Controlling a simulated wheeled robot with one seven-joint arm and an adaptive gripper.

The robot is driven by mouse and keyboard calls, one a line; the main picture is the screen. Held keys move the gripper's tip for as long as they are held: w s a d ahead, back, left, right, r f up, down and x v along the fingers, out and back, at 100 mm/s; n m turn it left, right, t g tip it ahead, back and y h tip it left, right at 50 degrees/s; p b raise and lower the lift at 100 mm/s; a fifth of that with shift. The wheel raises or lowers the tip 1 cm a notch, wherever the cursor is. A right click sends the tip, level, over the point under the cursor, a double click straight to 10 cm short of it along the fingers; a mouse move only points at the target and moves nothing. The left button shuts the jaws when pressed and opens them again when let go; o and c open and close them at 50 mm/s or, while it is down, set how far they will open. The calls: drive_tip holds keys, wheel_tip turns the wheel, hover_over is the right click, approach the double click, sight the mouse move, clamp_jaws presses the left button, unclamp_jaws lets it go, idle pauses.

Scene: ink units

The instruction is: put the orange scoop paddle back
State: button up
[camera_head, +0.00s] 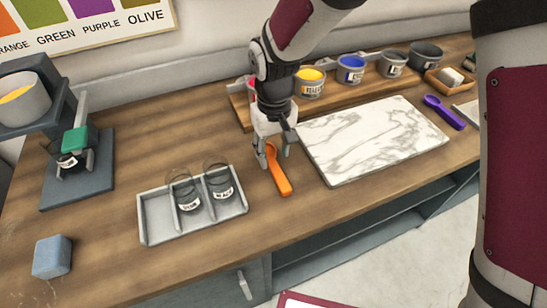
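The orange scoop paddle (280,179) lies on the wooden counter, between the grey divided tray and the marble slab. Its wider end points toward the front edge, and its narrower end reaches up under my gripper. My gripper (276,157) points down over that narrower end. Its fingers are spread, one on each side of the paddle, with a gap showing between them. The paddle looks to rest on the counter. I cannot tell whether a finger touches it.
The grey tray (153,230) with two labelled glass jars is close on the left. The marble slab (375,135) is close on the right, with a purple paddle (443,111) beyond. A wooden rack with several ink pots stands behind. A blue block (52,257) sits front left.

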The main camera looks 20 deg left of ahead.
sight(274, 164)
wheel_tip(274, 164, up, 9)
idle(0.3)
drive_tip(key=shift+d, duration=0.1)
drive_tip(key=s+d+r+m+t, duration=0.1)
drive_tip(key=s+d+r+m, duration=0.1)
drive_tip(key=d+r, duration=0.5)
drive_tip(key=s+d+r+m+t, duration=0.1)
drive_tip(key=d+r, duration=0.2)
drive_tip(key=d, duration=0.7)
drive_tip(key=s+d+r+m+t, duration=0.2)
drive_tip(key=s+d+m, duration=0.2)
drive_tip(key=s+d, duration=0.9)
drive_tip(key=shift+d+m+t, duration=0.3)
